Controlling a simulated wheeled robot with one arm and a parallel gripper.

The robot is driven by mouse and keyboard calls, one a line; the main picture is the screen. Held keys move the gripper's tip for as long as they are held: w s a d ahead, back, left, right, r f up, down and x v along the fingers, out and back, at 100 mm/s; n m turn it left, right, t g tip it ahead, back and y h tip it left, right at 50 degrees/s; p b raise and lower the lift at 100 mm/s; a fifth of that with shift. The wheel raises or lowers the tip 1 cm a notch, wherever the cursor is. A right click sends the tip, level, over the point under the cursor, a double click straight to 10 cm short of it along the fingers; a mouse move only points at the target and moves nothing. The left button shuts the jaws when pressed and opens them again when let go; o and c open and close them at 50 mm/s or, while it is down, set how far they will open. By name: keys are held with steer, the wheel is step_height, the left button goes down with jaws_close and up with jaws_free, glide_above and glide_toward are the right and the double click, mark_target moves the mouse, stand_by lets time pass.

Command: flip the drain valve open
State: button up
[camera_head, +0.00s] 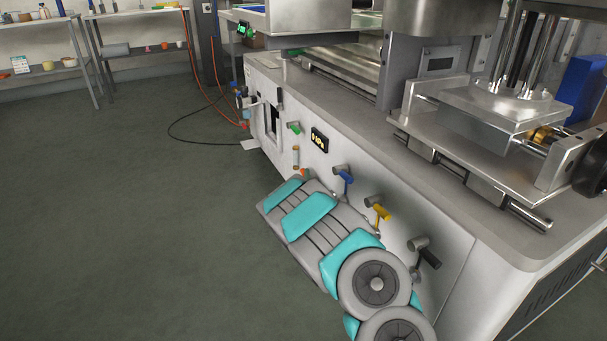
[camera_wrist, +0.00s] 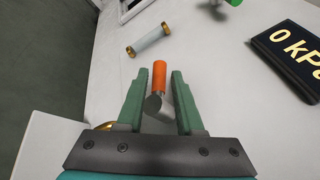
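In the wrist view, a valve with an orange handle (camera_wrist: 159,78) and a grey metal stub (camera_wrist: 158,107) sits on the pale machine panel. The open fingers of my gripper (camera_wrist: 159,88) stand on either side of it, with visible gaps on both sides. The orange handle points up in that view. In the head view only a bit of orange (camera_head: 303,172) shows past my arm, and my fingers are hidden there. Other valves have a green handle (camera_head: 294,128), a blue handle (camera_head: 346,178), a yellow handle (camera_head: 382,212) and a black handle (camera_head: 429,258). No label reading "drain" is visible.
A display (camera_head: 320,140) reading 0 kPa, also in the wrist view (camera_wrist: 288,55), is beside the orange valve. A clear tube with brass ends (camera_wrist: 148,41) is just above the handle. Orange hose (camera_head: 200,80) and black cable lie farther back. The floor at left is clear.

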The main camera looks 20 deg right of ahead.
mark_target(303, 172)
steer(key=shift+b+x, duration=0.35)
steer(key=shift+x, duration=1.6)
steer(key=shift+f, duration=0.1)
steer(key=shift+c, duration=0.3)
jaws_close()
